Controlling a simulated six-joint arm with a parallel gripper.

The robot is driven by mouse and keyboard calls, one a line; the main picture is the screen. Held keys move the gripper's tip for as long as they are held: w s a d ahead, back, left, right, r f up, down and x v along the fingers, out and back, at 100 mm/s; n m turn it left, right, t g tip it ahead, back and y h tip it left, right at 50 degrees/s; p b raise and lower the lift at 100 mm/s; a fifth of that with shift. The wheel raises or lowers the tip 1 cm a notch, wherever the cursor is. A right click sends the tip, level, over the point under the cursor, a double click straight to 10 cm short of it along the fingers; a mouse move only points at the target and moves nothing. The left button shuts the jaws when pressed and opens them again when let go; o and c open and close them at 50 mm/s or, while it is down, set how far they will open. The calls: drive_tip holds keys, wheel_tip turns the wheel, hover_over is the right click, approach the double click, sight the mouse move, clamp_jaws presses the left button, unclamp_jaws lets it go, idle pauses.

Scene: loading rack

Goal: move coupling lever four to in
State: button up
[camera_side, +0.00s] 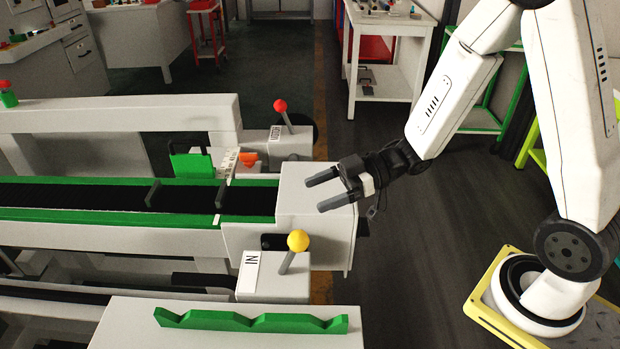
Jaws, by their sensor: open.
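A lever with a yellow ball knob (298,241) stands on a white block at the near side of the conveyor's end. Its grey shaft leans, with the knob up and to the right of its foot. A label reading "IN" (250,272) is on the block to its left. A second lever with a red ball knob (281,105) stands on a block at the far side, with a label beside it. No lever number is readable. My gripper (323,191) is open and empty, above the right end of the white end housing, up and right of the yellow knob and apart from it.
The white end housing (300,190) closes the conveyor (100,195), which has green rails. A green notched rack (250,320) lies on a white surface in front. An orange part (249,158) sits at the conveyor's far edge. The dark floor right of the housing is clear.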

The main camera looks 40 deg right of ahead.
sight(308, 236)
drive_tip(key=s+f+g+y, duration=0.1)
drive_tip(key=s+f+y, duration=0.1)
drive_tip(key=s+a+f+n+g+y, duration=0.1)
drive_tip(key=s+g, duration=0.1)
drive_tip(key=shift+s+f+y, duration=0.15)
drive_tip(key=shift+f+y, duration=0.2)
drive_tip(key=shift+y, duration=0.05)
drive_tip(key=shift+a, duration=0.15)
drive_tip(key=shift+x, duration=3.8)
clamp_jaws()
